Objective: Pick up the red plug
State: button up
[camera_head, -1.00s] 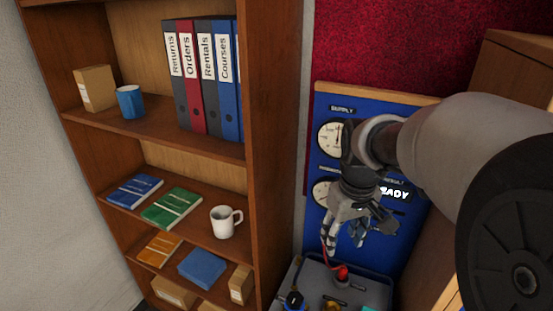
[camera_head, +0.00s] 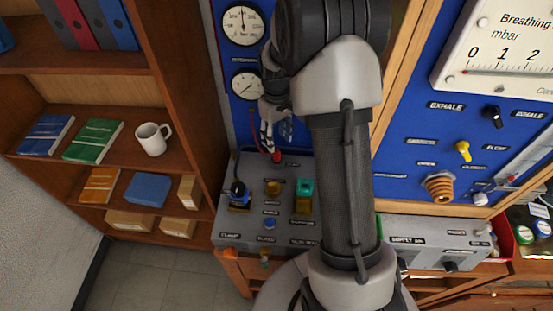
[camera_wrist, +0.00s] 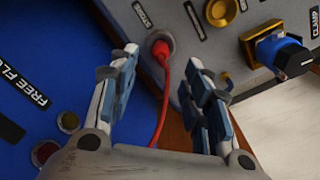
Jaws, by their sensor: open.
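The red plug (camera_wrist: 160,49) sits in a round grey socket on the grey panel in the wrist view. A red cable runs from it down between my fingers. My gripper (camera_wrist: 163,60) is open, with one finger on each side of the plug and cable in that picture. I cannot tell how far the fingertips are from the plug. In the head view the red plug (camera_head: 277,157) shows small at the back of the grey panel, just below my gripper (camera_head: 276,144). Nothing is held.
The grey panel (camera_head: 232,228) carries a blue-and-black knob (camera_head: 237,190), a teal knob (camera_head: 304,186) and yellow parts. A blue gauge board (camera_head: 243,55) stands behind. A wooden shelf (camera_head: 180,75) is at left, and a blue breathing panel (camera_head: 405,160) at right.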

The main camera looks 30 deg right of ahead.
aim_at(277, 152)
notch_tip(277, 152, down, 8)
jog(key=shift+r+b, duration=0.1)
jog(key=shift+b, duration=0.5)
grip_shut()
dwell(0.4)
